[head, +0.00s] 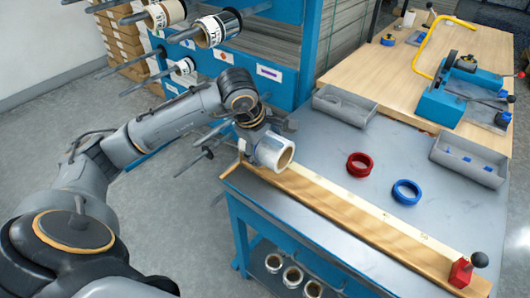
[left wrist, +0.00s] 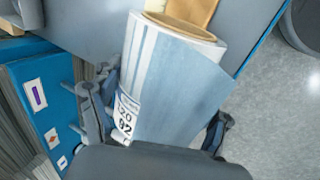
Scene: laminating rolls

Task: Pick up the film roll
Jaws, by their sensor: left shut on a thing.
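A film roll (head: 272,152), light and glossy with a tan core, is in my left gripper (head: 250,125) near the left corner of the grey-topped table. In the left wrist view the film roll (left wrist: 165,80) fills the middle, with a printed label on its side. The fingers of my left gripper (left wrist: 155,125) sit on both sides of it and are shut on it. Whether the roll touches the table cannot be told. My right gripper is not in view.
The table (head: 330,200) carries a red ring (head: 360,164), a blue ring (head: 406,192), grey trays (head: 344,105) and a wooden strip (head: 350,215) along its front edge. A blue rack (head: 262,75) with rolls on pegs stands behind. More rolls (head: 292,276) lie under the table.

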